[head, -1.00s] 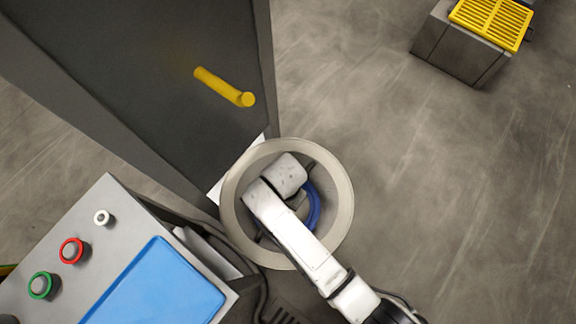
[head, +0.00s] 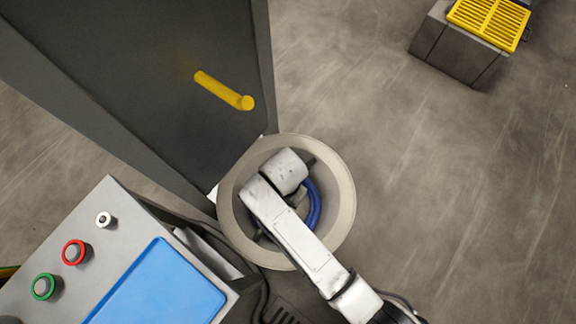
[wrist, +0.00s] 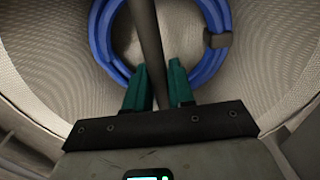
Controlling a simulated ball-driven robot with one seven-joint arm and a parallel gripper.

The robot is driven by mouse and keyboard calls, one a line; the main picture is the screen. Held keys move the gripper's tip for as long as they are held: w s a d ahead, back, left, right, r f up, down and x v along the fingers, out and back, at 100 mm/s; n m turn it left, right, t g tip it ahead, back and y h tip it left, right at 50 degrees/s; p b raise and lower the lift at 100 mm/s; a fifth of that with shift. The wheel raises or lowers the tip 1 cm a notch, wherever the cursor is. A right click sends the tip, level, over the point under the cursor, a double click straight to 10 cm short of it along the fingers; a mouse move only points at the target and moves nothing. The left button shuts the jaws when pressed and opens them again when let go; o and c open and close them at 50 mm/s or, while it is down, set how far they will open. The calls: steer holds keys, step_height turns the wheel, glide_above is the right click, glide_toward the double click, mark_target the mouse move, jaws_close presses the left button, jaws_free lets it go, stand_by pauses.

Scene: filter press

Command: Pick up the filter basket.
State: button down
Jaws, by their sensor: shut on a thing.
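The filter basket (head: 346,190) is a round tub with a broad pale rim, beside the dark cabinet in the head view. My arm reaches down into it and hides part of its inside. In the wrist view its mesh wall (wrist: 265,65) surrounds my gripper (wrist: 159,82). The green fingers are shut on the basket's dark handle bar (wrist: 147,35), which crosses between them. A blue coiled hose (wrist: 100,35) with a dark clip lies inside the basket beneath the bar; it also shows in the head view (head: 315,205). The fingers are hidden in the head view.
The dark cabinet (head: 130,70) with a yellow handle (head: 224,90) stands close to the basket's upper left. A control panel (head: 120,240) with buttons is at lower left. A grey box (head: 455,45) with a yellow grate is at upper right. The floor between is clear.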

mark_target(342, 237)
steer(key=s+d, duration=0.3)
steer(key=d, duration=0.1)
steer(key=s+d, duration=0.4)
steer(key=d, duration=0.1)
steer(key=s+d+p, duration=0.1)
steer(key=s+d, duration=0.2)
steer(key=d, duration=0.1)
steer(key=shift+s+d, duration=0.25)
steer(key=shift+d, duration=0.05)
steer(key=shift+s+d+r+p, duration=0.2)
steer(key=shift+d+r+p, duration=0.1)
steer(key=shift+p, duration=0.15)
step_height(342, 237, up, 2)
steer(key=p, duration=0.3)
steer(key=shift+r+p, duration=0.25)
steer(key=shift+p, duration=0.05)
steer(key=shift+f, duration=0.1)
